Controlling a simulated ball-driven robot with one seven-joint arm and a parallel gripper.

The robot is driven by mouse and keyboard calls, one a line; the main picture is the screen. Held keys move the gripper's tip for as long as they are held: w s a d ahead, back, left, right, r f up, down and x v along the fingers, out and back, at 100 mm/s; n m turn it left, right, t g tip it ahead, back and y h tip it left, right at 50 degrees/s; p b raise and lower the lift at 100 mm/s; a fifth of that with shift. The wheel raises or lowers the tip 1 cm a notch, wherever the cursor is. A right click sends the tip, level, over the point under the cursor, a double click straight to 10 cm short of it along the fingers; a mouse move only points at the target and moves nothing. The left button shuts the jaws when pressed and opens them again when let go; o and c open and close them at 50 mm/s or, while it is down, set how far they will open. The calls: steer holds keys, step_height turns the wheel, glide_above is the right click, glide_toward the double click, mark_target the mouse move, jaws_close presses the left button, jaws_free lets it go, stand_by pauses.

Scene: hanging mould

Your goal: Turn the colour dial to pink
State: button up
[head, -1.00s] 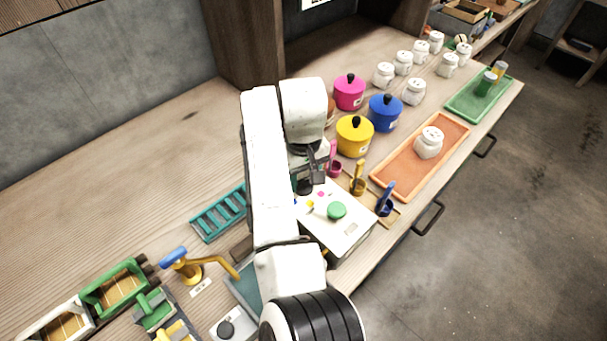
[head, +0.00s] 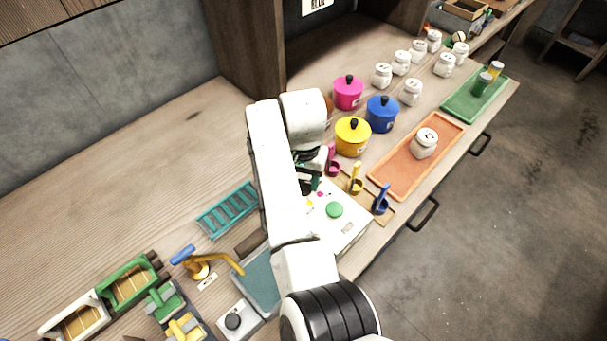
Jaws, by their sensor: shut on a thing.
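A white box (head: 345,228) stands on the counter with a round green button (head: 334,209) on its top. A pink dot (head: 320,194) and a yellow dot (head: 309,203) show on its top, left of the button. My gripper (head: 309,187) is over the far left part of the box top, low beside the dots, and is shut on the colour dial there. The dial itself is hidden behind my gripper and arm, so its pointing direction cannot be seen.
Pink (head: 348,93), blue (head: 382,114) and yellow (head: 352,136) lidded pots stand behind the box. Small coloured scoops (head: 356,180) are close on its far side. An orange tray (head: 400,178) lies to the right. A teal rack (head: 228,210) lies left of my arm.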

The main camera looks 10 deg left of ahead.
steer(key=shift+m, duration=0.6)
steer(key=o, duration=1.1)
steer(key=shift+c, duration=0.2)
step_height(320, 180, up, 11)
steer(key=b, duration=0.1)
steer(key=shift+f, duration=0.1)
